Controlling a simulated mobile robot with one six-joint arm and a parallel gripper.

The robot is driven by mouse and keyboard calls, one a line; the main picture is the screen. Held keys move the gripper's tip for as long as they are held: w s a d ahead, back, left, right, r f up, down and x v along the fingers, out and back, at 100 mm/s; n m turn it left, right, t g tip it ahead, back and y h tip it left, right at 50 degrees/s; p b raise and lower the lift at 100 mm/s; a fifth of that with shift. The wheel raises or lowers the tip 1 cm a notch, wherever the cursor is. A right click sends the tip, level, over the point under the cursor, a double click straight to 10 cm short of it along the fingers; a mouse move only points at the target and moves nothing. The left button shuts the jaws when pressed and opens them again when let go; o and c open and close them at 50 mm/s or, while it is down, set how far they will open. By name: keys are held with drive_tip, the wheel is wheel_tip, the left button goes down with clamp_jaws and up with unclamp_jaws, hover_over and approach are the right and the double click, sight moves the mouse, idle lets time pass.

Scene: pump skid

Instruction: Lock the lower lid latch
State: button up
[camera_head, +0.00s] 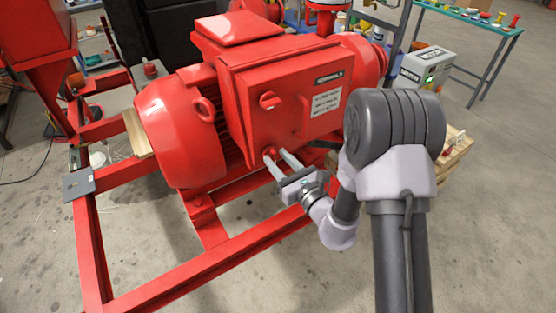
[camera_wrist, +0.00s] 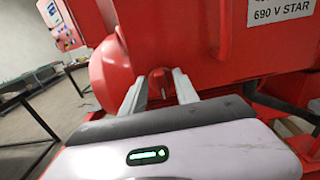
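The red motor terminal box (camera_head: 285,95) has a lid with two red latches on its face. The upper latch (camera_head: 269,101) is a round knob with a raised grip. The lower latch (camera_head: 269,152) sits near the lid's bottom edge, partly hidden by my fingers. My gripper (camera_head: 274,156) is in front of it, its two grey fingers apart and pointing at the lid. In the wrist view the lower latch (camera_wrist: 160,82) shows between the fingertips (camera_wrist: 160,74), its grip looking roughly upright. I cannot tell whether the fingers touch it.
The red motor (camera_head: 185,125) stands on a red skid frame (camera_head: 180,268). A grey control box (camera_head: 425,68) is at the right, and a table (camera_head: 465,18) with coloured parts stands behind it. The floor in front of the skid is open.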

drive_tip(key=shift+w+a, duration=0.15)
drive_tip(key=shift+w, duration=0.05)
clamp_jaws()
idle(0.3)
drive_tip(key=m+p, duration=0.1)
drive_tip(key=m, duration=0.1)
drive_tip(key=m+p, duration=0.2)
drive_tip(key=shift+d+r, duration=0.1)
drive_tip(key=shift+d, duration=0.1)
drive_tip(key=shift+w+d+f+m+p, duration=0.1)
drive_tip(key=shift+f+m+p, duration=0.15)
drive_tip(key=shift+m+p, duration=1.65)
drive_tip(key=shift+w+d+f+m+p, duration=0.15)
drive_tip(key=shift+m+p, duration=0.9)
drive_tip(key=shift+m, duration=1.7)
drive_tip(key=shift+w+d+f+m+p, duration=0.1)
drive_tip(key=shift+f+m+p, duration=0.2)
drive_tip(key=shift+m+p, duration=1.6)
drive_tip(key=shift+m+b, duration=0.4)
drive_tip(key=shift+m, duration=0.15)
